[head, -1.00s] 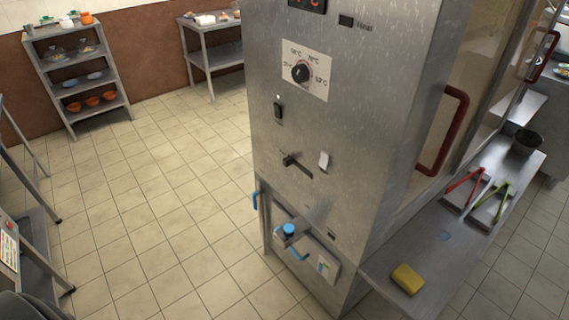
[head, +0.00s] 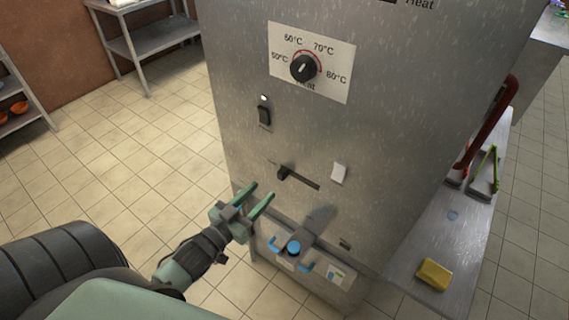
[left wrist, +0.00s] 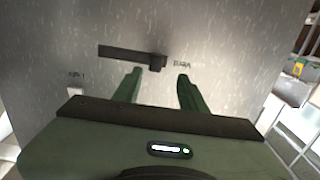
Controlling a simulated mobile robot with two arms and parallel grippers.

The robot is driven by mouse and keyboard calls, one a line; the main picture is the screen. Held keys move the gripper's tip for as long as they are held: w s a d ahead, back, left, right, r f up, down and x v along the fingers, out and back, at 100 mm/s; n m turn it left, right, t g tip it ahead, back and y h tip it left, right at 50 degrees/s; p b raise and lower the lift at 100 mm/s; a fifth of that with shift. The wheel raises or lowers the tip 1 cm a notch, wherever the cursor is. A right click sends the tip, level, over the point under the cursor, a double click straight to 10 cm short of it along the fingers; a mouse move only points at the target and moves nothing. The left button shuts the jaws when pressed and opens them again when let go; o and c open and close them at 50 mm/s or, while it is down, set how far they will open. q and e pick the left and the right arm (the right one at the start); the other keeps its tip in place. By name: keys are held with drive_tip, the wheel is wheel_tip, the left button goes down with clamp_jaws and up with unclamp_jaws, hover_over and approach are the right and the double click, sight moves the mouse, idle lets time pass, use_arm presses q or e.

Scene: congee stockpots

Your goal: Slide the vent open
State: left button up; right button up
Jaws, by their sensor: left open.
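The vent slider is a dark knob (head: 284,173) at the left end of a dark horizontal slot (head: 306,183) in the steel cabinet's front. My left gripper (head: 262,191) is open and empty, with its green fingers pointing at the cabinet just below and left of the knob. In the left wrist view the knob (left wrist: 158,62) appears just beyond the gap between the two fingertips (left wrist: 159,74), and the slot (left wrist: 125,53) runs to the left. No contact between fingers and knob is visible. My right gripper is out of view.
Above the slot are a rocker switch (head: 264,110) and a temperature dial (head: 303,68); a white tab (head: 339,173) sits to the right. A box with a blue knob (head: 293,248) juts out below.

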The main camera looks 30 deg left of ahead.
sight(280, 175)
use_arm(q)
drive_tip(key=w, duration=0.4)
drive_tip(key=w+d+r+p, duration=0.1)
drive_tip(key=w, duration=0.1)
drive_tip(key=shift+w+d, duration=0.1)
drive_tip(key=shift+w, duration=0.75)
drive_tip(key=shift+d, duration=0.1)
clamp_jaws()
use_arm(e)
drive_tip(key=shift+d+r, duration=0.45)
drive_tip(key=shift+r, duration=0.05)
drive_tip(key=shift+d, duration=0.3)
